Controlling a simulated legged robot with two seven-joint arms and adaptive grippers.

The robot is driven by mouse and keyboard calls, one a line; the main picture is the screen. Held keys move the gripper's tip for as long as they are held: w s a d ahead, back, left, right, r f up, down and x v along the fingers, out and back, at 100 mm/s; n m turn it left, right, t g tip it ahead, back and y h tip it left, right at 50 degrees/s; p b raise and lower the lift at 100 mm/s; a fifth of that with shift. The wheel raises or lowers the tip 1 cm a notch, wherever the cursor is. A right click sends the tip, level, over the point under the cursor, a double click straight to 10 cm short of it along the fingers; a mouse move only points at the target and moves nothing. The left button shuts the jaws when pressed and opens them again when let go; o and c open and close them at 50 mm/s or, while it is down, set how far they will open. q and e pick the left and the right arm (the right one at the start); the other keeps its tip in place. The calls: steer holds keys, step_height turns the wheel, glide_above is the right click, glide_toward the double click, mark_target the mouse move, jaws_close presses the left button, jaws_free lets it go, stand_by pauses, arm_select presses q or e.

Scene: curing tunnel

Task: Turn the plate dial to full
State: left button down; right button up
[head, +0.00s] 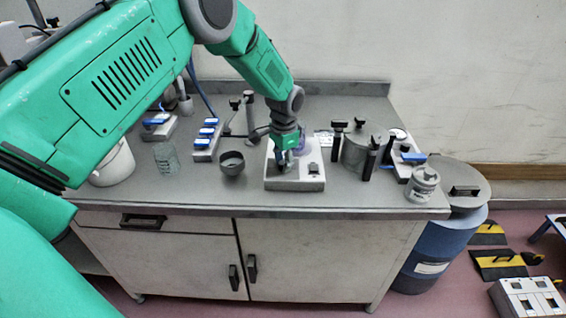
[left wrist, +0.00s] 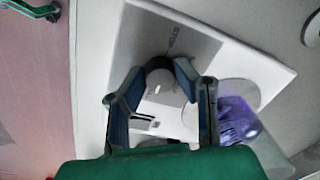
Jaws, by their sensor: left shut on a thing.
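The plate (head: 312,182) is a pale, box-shaped unit on the bench, with a dark switch-like part on its front right. In the left wrist view the plate's white body (left wrist: 265,60) carries a grey panel marked "STOP". My left gripper (head: 284,160) reaches down onto the plate's front left. In the left wrist view its fingers (left wrist: 160,75) are closed around the dial. The dial's pointer setting cannot be read. My right gripper is in neither view.
A purple vessel (left wrist: 237,120) stands close beside the fingers. A dark bowl (head: 232,165) and a glass beaker (head: 166,158) stand left of the plate. A metal pot (head: 358,152) and a lidded jar (head: 423,184) stand right. The bench front (head: 370,200) is clear.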

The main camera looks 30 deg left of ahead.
arm_select(q)
steer(key=shift+w+r, duration=0.2)
steer(key=shift+w, duration=0.1)
steer(key=c, duration=1.3)
jaws_free()
steer(key=shift+f, duration=0.1)
steer(key=shift+o, duration=0.2)
steer(key=shift+f, duration=0.15)
steer(key=shift+r, duration=0.2)
step_height(320, 180, up, 11)
steer(key=shift+d+r, duration=0.2)
steer(key=shift+d, duration=0.05)
